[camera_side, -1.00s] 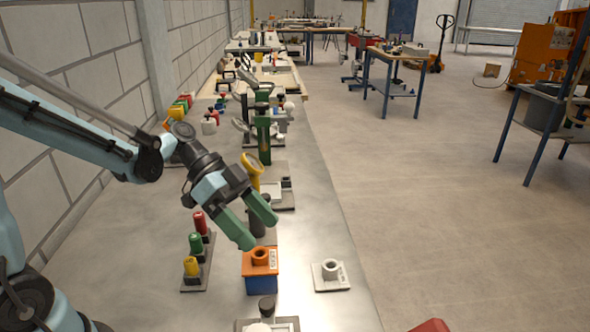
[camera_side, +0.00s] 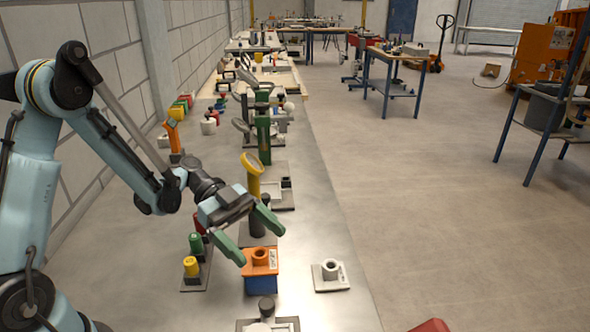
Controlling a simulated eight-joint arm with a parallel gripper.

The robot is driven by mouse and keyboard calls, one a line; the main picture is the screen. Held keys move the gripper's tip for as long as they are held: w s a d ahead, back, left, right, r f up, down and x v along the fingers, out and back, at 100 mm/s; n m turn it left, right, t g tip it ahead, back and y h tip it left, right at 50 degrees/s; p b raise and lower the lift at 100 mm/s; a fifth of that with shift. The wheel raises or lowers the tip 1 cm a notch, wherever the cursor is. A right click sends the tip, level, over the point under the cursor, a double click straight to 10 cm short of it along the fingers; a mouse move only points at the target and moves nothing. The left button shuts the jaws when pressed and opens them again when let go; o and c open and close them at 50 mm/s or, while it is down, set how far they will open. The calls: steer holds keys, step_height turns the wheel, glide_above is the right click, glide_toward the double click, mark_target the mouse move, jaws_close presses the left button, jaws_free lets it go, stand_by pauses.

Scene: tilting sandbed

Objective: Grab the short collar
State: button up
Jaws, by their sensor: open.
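Two collars show in the side view. An orange collar (camera_side: 260,257) stands on an orange-topped blue block (camera_side: 262,284). A grey-white collar (camera_side: 330,267) sits on a low flat plate (camera_side: 331,284) to its right. I cannot tell from the picture which one is the short collar. My gripper (camera_side: 259,245) is open and appears empty, its green fingers spread apart. It is just above or behind the orange collar in the picture; the exact height gap is unclear. The grey-white collar is clear of the gripper.
Red, green (camera_side: 196,243) and yellow (camera_side: 191,266) knobs stand left of the block; the red one is partly hidden by my gripper. A yellow-topped post (camera_side: 253,173) stands behind my gripper. The bench (camera_side: 330,225) is bare around the grey-white collar.

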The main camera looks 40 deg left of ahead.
mark_target(264, 257)
step_height(264, 257, down, 3)
steer(key=shift+d+r, duration=0.1)
steer(key=shift+d, duration=0.05)
steer(key=shift+d+f, duration=0.2)
steer(key=shift+d, duration=0.45)
steer(key=shift+d+f, duration=0.25)
steer(key=shift+d, duration=0.4)
steer(key=c, duration=1.5)
steer(key=shift+c, duration=0.3)
